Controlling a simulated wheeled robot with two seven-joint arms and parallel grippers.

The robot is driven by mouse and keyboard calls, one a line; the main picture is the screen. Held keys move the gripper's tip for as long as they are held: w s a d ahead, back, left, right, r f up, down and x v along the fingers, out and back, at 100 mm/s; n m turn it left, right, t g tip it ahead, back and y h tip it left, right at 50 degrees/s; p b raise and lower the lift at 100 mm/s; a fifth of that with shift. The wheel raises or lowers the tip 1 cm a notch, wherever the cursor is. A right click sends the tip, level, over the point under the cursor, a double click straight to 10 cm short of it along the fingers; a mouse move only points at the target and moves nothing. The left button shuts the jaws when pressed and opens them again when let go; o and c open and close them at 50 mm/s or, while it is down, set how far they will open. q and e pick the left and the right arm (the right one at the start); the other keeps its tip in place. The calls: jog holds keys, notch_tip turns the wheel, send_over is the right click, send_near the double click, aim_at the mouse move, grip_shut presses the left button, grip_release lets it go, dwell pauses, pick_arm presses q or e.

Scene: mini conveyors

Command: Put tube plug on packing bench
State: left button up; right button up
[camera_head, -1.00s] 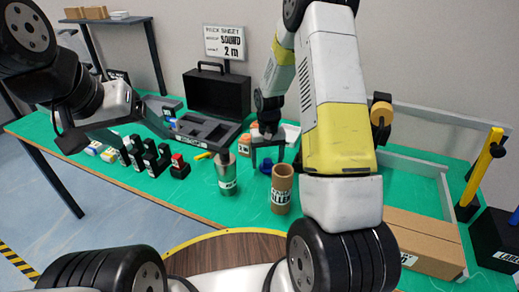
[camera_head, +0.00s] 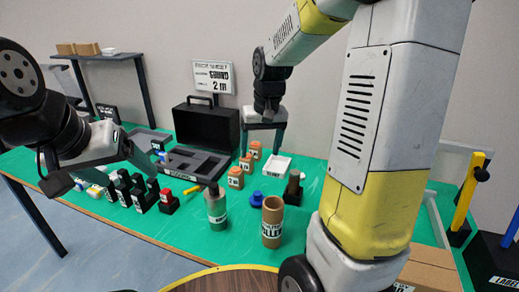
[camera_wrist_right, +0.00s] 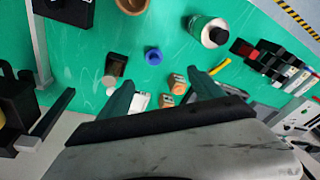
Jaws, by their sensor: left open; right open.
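The blue tube plug (camera_head: 257,198) sits on the green packing bench (camera_head: 330,178), just behind the upright cardboard tube (camera_head: 272,222). The plug also shows in the right wrist view (camera_wrist_right: 153,55), beyond the fingertips and apart from them. My right gripper (camera_head: 263,142) is open and empty, raised above the back of the bench with its fingers down; in the wrist view its two fingers (camera_wrist_right: 160,90) stand wide apart. My left gripper (camera_head: 98,168) is open over the left end of the bench, away from the plug.
Small orange boxes (camera_head: 236,177), a white tray (camera_head: 276,166) and a dark block with a brown top (camera_head: 293,188) surround the plug. A black case (camera_head: 206,125) stands at the back. Black holders (camera_head: 138,192) line the left.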

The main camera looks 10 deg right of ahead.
jog(key=s+r+t, duration=0.2)
jog(key=s+r, duration=0.2)
jog(key=s, duration=0.5)
jog(key=s+a+r+t+y, duration=0.1)
jog(key=s+r+t, duration=0.1)
jog(key=s+r, duration=0.3)
jog(key=s, duration=0.4)
jog(key=shift+a+r+n, duration=0.25)
jog(key=shift+a+n, duration=0.05)
